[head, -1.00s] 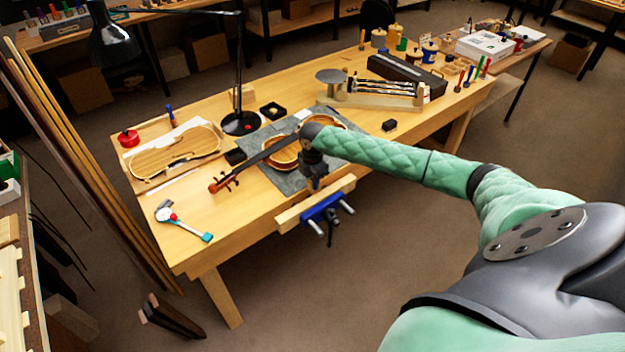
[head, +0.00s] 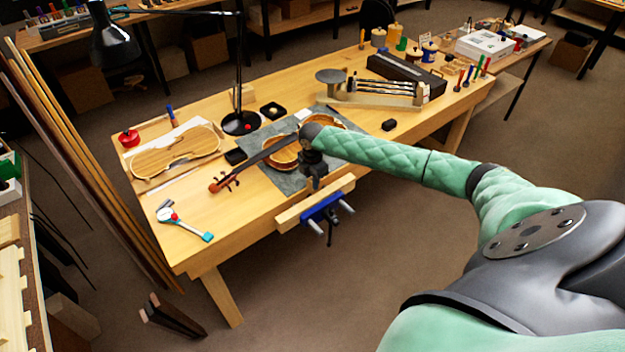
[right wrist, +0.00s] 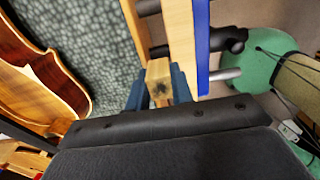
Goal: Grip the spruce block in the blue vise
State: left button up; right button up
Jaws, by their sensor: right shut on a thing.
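The blue vise (head: 322,207) is on the bench's front edge, with a pale wooden jaw face; its blue plate also shows in the right wrist view (right wrist: 202,45). My right gripper (head: 313,184) is over the vise, pointing down. In the right wrist view its fingers (right wrist: 158,88) are shut on the pale spruce block (right wrist: 158,71), whose near end has a dark mark. The block lines up with the gap between the bench edge and the wooden jaw (right wrist: 181,42). I cannot tell how deep it sits or whether it touches the jaws. My left gripper is not in view.
A violin (head: 225,181) lies on the grey mat (head: 288,183), close to the left of my right gripper. A black lamp (head: 240,122) stands behind. A caliper-like tool (head: 186,224) lies at the front left. The bench front right of the vise is clear.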

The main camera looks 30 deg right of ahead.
jog(key=shift+p, duration=0.35)
dwell(0.5)
jog(key=shift+f+b, duration=0.3)
jog(key=shift+f, duration=0.85)
dwell(0.3)
jog(key=shift+r, duration=0.25)
jog(key=shift+r+p, duration=0.65)
jog(key=shift+p, duration=0.15)
jog(key=shift+p, duration=0.85)
dwell(1.4)
jog(key=shift+f+b, duration=0.3)
jog(key=shift+f, duration=0.6)
dwell(0.3)
jog(key=o, duration=1)
jog(key=shift+r, duration=0.2)
